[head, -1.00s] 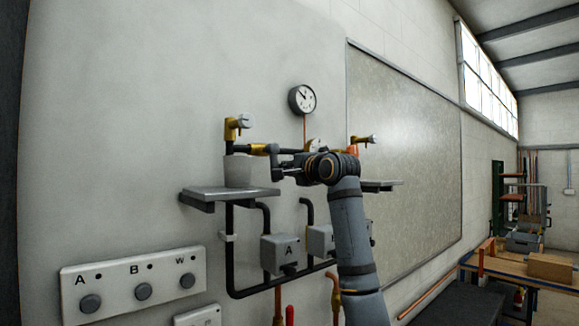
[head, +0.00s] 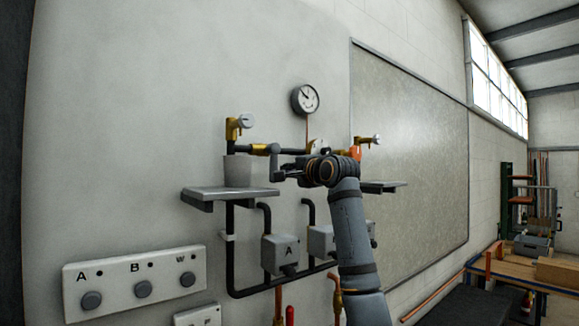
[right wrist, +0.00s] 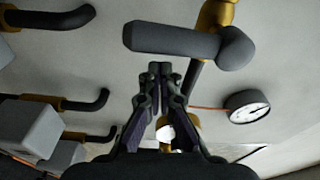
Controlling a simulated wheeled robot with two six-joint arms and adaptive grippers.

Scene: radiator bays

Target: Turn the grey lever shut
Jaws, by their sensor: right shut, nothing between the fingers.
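The grey lever (head: 277,163) hangs downward from the end of the brass valve (head: 258,149) on the wall pipe. In the right wrist view the lever (right wrist: 172,40) is a thick rounded bar running left from its dark hub, with brass behind the hub. My right gripper (head: 283,175) is just right of the lever's lower part in the head view. In the right wrist view its fingertips (right wrist: 160,70) are together and empty, close beside the lever; I cannot tell whether they touch it. My left gripper is not in view.
A grey cup (head: 237,172) stands on a small shelf (head: 220,191) left of the lever. A gauge (head: 305,98) is above. An orange valve (head: 356,149) sits behind my right wrist. Grey boxes (head: 280,249) and pipes are below, and a button panel (head: 115,283) is at lower left.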

